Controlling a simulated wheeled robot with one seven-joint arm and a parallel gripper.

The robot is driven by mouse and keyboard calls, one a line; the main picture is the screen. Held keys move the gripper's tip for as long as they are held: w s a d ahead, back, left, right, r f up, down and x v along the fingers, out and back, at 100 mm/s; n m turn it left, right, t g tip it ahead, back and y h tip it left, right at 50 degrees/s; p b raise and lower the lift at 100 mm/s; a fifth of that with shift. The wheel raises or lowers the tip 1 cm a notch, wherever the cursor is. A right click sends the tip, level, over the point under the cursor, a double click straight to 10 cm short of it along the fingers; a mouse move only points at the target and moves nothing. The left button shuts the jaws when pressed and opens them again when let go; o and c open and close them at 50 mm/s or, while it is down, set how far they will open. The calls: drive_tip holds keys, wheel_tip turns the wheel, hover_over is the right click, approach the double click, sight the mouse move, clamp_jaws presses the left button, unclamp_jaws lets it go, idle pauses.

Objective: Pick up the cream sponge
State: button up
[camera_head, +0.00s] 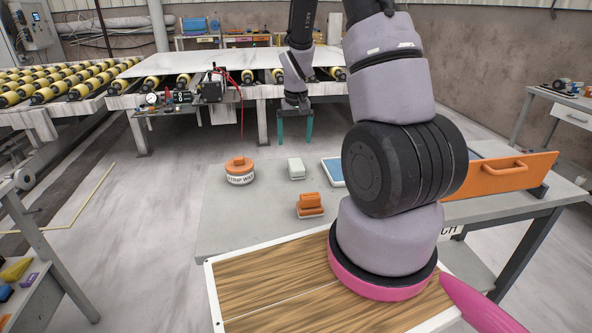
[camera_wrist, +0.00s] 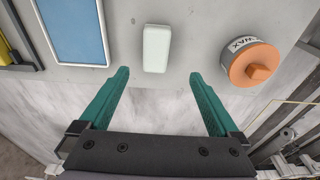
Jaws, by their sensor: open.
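The cream sponge (camera_head: 296,168) is a small pale block lying on the grey slab (camera_head: 225,215), near its far edge. In the wrist view the sponge (camera_wrist: 157,48) lies just beyond the fingertips, roughly centred between them and apart from both. My gripper (camera_head: 295,140) has two teal fingers pointing down, above and behind the sponge in the head view. In the wrist view my gripper (camera_wrist: 158,76) is open, with nothing between its fingers.
An orange-lidded round tub (camera_head: 240,170) stands left of the sponge. An orange block (camera_head: 310,205) sits nearer. A blue-topped tray (camera_wrist: 72,30) lies beside the sponge, partly behind my arm in the head view. A wooden board (camera_head: 262,268) is in front.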

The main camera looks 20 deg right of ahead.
hover_over(296, 163)
drive_tip(key=s, duration=0.1)
drive_tip(key=f, duration=0.6)
drive_tip(key=shift+a, duration=0.4)
drive_tip(key=shift+w+d+f, duration=0.1)
drive_tip(key=shift+f, duration=0.85)
drive_tip(key=shift+w+d+f, duration=0.15)
drive_tip(key=shift+f, duration=0.8)
drive_tip(key=shift+w+d+f, duration=0.1)
drive_tip(key=shift+f, duration=0.85)
clamp_jaws()
wheel_tip(296, 163, up, 10)
drive_tip(key=shift+r, duration=0.1)
